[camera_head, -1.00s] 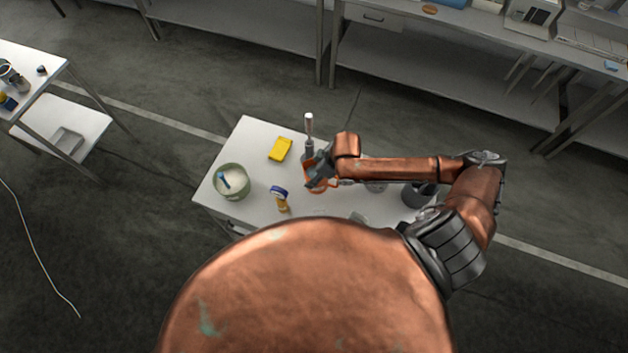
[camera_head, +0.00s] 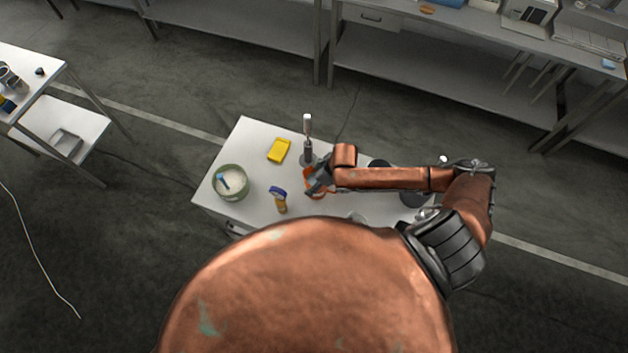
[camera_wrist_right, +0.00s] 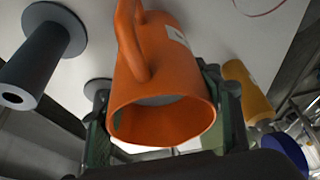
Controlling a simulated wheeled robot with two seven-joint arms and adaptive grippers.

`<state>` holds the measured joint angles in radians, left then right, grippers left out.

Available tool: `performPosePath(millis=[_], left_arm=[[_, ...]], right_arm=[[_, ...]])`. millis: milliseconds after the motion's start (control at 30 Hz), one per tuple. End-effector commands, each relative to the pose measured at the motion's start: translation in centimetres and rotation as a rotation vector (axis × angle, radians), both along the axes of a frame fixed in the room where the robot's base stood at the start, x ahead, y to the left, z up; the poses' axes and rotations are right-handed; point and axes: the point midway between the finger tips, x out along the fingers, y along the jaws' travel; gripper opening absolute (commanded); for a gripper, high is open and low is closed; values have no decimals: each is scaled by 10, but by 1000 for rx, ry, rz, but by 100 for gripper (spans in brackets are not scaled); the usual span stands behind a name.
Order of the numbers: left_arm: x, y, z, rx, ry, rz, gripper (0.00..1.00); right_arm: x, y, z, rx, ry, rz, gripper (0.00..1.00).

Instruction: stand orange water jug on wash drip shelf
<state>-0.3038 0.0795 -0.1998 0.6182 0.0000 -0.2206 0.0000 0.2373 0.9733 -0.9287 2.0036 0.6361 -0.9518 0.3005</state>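The orange water jug (camera_head: 310,178) is at the right gripper, over the middle of the white table. In the right wrist view the orange jug (camera_wrist_right: 165,70) fills the middle, with its open mouth toward the camera and its handle at upper left. My right gripper (camera_head: 318,188) has one finger on each side of the jug, seemingly against its wall. In the right wrist view its fingers (camera_wrist_right: 165,125) flank the mouth. Whether the jug touches the table is unclear. My left gripper is out of view. I cannot identify the wash drip shelf for certain.
On the white table (camera_head: 250,135) are a yellow sponge (camera_head: 279,150), a green tub (camera_head: 230,183), a blue-capped yellow bottle (camera_head: 280,200) and an upright rod on a dark stand (camera_head: 308,150). A side table (camera_head: 40,95) with a lower shelf (camera_head: 90,125) stands at left.

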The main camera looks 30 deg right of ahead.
Motion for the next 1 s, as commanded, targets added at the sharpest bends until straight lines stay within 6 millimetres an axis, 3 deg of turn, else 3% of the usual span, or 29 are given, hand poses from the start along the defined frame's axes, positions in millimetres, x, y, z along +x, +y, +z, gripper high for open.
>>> performPosePath(millis=[133, 533, 1000], left_arm=[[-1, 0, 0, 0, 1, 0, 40], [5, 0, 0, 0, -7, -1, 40], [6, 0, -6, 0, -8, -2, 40]], right_arm=[[0, 0, 0, 0, 0, 0, 71], [-1, -2, 8, 0, -1, 0, 71], [-27, -24, 91, -2, -1, 0, 71]])
